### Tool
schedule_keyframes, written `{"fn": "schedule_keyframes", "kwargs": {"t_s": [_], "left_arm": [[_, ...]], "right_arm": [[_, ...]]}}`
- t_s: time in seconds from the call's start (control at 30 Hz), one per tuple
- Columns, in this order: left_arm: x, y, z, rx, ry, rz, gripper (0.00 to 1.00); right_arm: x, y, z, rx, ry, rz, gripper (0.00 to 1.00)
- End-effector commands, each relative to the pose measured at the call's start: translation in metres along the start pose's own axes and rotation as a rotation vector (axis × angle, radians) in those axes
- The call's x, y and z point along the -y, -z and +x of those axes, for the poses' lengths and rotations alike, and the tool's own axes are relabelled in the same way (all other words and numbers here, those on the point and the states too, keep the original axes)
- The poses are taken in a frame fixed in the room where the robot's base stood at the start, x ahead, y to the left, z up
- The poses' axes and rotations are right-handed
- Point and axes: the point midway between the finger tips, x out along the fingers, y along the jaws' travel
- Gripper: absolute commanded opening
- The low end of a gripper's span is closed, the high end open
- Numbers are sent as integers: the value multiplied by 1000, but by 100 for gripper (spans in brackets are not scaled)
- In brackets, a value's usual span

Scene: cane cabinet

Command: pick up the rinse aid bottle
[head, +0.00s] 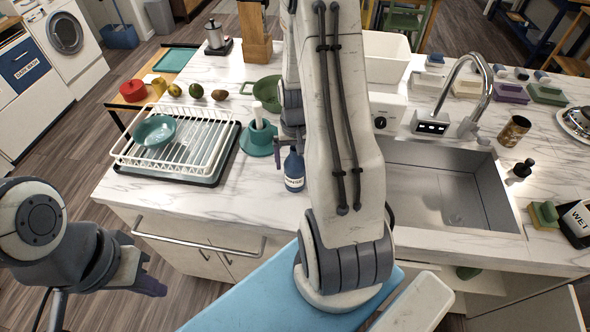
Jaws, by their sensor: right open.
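A small dark blue bottle (294,172) with a pale label, which looks like the rinse aid bottle, stands upright on the marble counter near its front edge. My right gripper (288,150) is open at the bottle's top, with fingers showing on either side of it. My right arm hides part of this area, and I cannot tell whether the fingers touch the bottle. My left gripper (152,278) is at the lower left, in front of the cabinet and away from the bottle. I cannot tell how far its fingers are apart.
A white dish rack (172,140) with a teal bowl (155,131) stands left of the bottle. The sink (440,186) lies to the right.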

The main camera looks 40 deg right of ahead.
Motion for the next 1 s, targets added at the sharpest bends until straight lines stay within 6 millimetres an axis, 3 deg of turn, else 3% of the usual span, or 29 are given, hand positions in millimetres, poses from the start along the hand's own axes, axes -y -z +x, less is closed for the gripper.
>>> {"fn": "schedule_keyframes", "kwargs": {"t_s": [0.07,0.1,0.3,0.33,0.37,0.77,1.0], "left_arm": [[0,0,0,0,0,0,0],[0,0,0,0,0,0,0],[0,0,0,0,0,0,0],[0,0,0,0,0,0,0],[0,0,0,0,0,0,0],[0,0,2,0,0,0,0],[1,-1,15,0,0,-2,0]], "right_arm": [[0,0,0,0,0,0,100],[0,0,0,0,0,0,92],[0,0,0,0,0,0,16],[0,0,0,0,0,0,4],[0,0,0,0,0,0,0],[0,1,-5,-3,0,0,0],[0,2,-31,-9,1,0,0]]}}
